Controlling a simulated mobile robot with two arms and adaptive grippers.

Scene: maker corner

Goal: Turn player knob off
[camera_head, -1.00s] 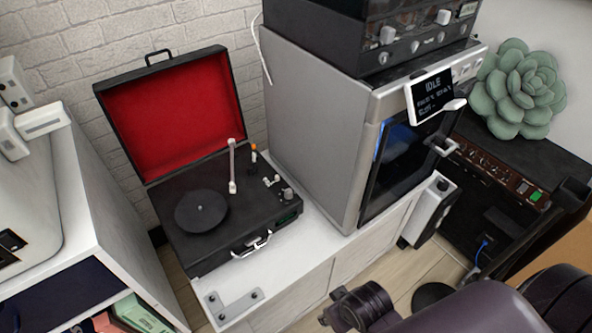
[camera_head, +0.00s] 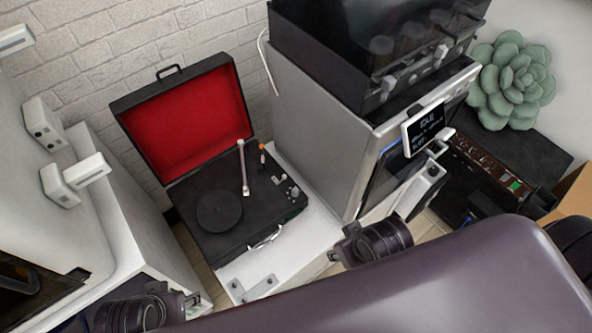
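The record player (camera_head: 262,219) is an open black case with a red-lined lid (camera_head: 190,120), standing on a white cabinet. Its black platter (camera_head: 219,211) is at the left and the pale tonearm (camera_head: 243,168) stands to the right of it. A small grey round knob (camera_head: 294,191) sits at the right edge of the deck; its setting is too small to read. Dark ribbed end parts of my arms show at the lower left and lower centre, both apart from the player. No gripper fingers can be made out clearly. Nothing touches the knob.
A tall grey machine (camera_head: 318,130) with a small screen reading IDLE (camera_head: 424,128) stands close right of the player. A white unit (camera_head: 125,225) stands at the left. A metal bracket (camera_head: 254,287) lies on the cabinet's front. A succulent (camera_head: 512,82) is at the right.

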